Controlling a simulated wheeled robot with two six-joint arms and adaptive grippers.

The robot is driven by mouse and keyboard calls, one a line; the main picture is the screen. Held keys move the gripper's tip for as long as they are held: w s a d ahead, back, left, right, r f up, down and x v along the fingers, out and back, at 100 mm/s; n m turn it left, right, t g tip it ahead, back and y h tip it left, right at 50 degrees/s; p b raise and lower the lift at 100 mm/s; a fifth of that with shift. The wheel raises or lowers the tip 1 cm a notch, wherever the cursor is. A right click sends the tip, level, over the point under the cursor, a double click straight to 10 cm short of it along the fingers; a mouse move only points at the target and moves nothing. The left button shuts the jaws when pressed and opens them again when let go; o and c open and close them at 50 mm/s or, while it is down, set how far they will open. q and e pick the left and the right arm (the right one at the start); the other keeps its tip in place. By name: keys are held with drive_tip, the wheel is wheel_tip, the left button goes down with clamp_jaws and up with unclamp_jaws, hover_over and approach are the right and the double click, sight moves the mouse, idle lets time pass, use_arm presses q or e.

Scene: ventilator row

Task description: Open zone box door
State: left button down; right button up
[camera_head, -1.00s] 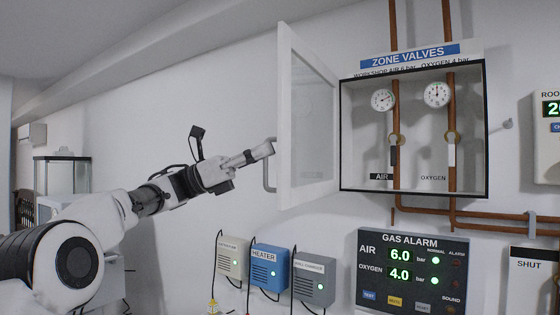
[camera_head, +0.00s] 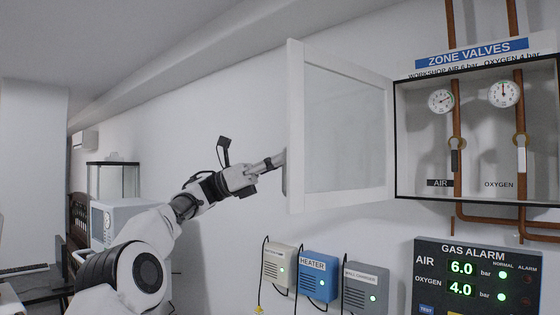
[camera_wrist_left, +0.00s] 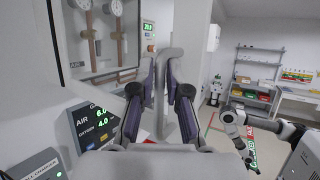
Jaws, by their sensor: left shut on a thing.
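The zone box (camera_head: 482,190) hangs on the wall at the right of the head view, its inside exposed. Its white-framed glass door (camera_head: 297,130) stands swung out to the left, well away from the box front. My left gripper (camera_head: 278,161) is at the door's free edge, shut on the door handle. In the left wrist view the grey handle (camera_wrist_left: 164,88) stands between the fingers of my left gripper (camera_wrist_left: 160,95). In the head view the door edge and fingers mostly hide the handle. My right arm shows at the right of the wrist view; its fingers are unclear.
Inside the box are two gauges (camera_head: 441,101) and copper pipes with valves (camera_head: 456,150). Below are the heater box (camera_head: 318,275), two similar boxes and the gas alarm panel (camera_head: 480,280). The wall left of the door is bare. Shelves (camera_wrist_left: 258,75) stand far off.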

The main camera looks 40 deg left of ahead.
use_arm(q)
drive_tip(key=c, duration=1.3)
unclamp_jaws()
drive_tip(key=shift+w+d, duration=0.1)
drive_tip(key=shift+o, duration=0.4)
drive_tip(key=shift+w+d, duration=0.4)
drive_tip(key=v, duration=1.2)
